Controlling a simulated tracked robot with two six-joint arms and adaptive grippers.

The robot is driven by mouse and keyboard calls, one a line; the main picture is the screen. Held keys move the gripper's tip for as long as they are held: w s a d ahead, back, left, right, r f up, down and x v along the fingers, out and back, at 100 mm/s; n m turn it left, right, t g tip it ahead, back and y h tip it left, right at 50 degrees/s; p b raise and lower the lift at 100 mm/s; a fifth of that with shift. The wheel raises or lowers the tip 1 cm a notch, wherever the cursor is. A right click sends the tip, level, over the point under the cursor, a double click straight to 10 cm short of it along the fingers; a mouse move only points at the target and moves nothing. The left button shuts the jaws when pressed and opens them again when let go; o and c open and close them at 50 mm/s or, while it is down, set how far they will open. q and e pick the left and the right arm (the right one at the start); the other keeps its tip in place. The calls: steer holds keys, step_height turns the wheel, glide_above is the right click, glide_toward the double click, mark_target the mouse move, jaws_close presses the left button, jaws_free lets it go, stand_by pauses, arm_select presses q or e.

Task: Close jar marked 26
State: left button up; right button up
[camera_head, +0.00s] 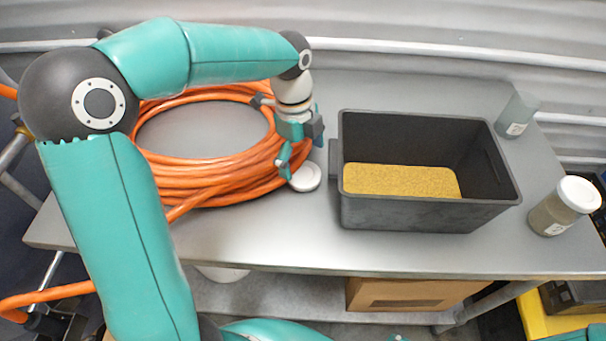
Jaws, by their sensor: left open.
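Two jars stand at the right of the table. The back jar (517,115) is grey-green, upright, and shows no lid. The front jar (564,206) has a white lid on and pale contents. Each has a small white label, too small to read, so I cannot tell which is marked 26. A loose white round lid (308,179) lies on the table left of the black bin. My left gripper (300,158) is open and empty, pointing down just above and behind this lid. A finger partly overlaps the lid's left edge in the picture.
A black bin (420,215) with yellow grains stands between the lid and the jars. A coil of orange hose (200,180) lies left of the lid on the grey table (290,235). A cardboard box (415,293) is on the shelf below. The table's front strip is clear.

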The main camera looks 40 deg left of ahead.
mark_target(303, 173)
arm_select(q)
steer(key=shift+w+f, duration=0.1)
steer(key=shift+f, duration=2.2)
steer(key=c, duration=0.7)
